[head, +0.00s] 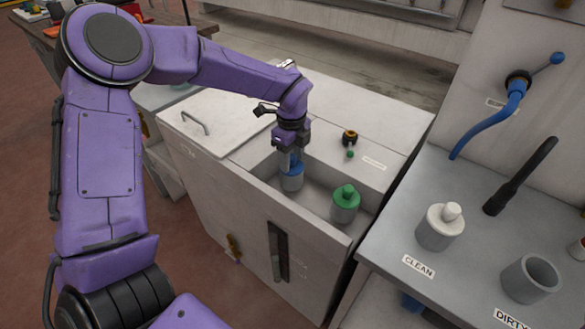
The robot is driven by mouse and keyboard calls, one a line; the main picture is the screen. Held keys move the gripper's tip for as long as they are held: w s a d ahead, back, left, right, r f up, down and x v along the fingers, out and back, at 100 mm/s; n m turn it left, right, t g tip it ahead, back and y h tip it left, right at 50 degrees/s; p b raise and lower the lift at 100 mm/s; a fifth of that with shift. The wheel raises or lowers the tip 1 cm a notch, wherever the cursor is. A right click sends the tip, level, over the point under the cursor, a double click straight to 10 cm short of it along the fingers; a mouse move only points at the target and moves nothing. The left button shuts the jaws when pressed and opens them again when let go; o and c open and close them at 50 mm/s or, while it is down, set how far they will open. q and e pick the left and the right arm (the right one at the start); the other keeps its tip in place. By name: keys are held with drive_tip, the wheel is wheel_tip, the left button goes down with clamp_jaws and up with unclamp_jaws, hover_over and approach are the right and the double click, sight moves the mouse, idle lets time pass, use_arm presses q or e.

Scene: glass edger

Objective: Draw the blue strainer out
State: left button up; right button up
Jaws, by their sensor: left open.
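The blue strainer (292,182) stands upright in the open trough of the white tank (263,165). My left gripper (290,160) is directly above it, pointing down, with its fingers open at the strainer's top. The gripper hides that top, and I cannot tell if the fingers touch it. A green strainer (345,205) with a knob on top stands to the right in the same trough. My right gripper is not in view.
A lid (215,122) with a handle covers the tank's left part. A black knob (349,137) sits behind the trough. The right bench holds a white knobbed container (439,228) by the CLEAN label, a grey cup (529,278) by DIRTY, and a blue hose (488,122).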

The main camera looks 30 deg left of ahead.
use_arm(q)
clamp_jaws()
drive_tip(key=shift+r+p, duration=0.4)
drive_tip(key=shift+r, duration=0.25)
idle(0.4)
drive_tip(key=shift+r+p, duration=2.45)
drive_tip(key=shift+r, duration=1.25)
wheel_tip(320, 180, up, 4)
drive_tip(key=p, duration=0.2)
drive_tip(key=shift+p, duration=0.3)
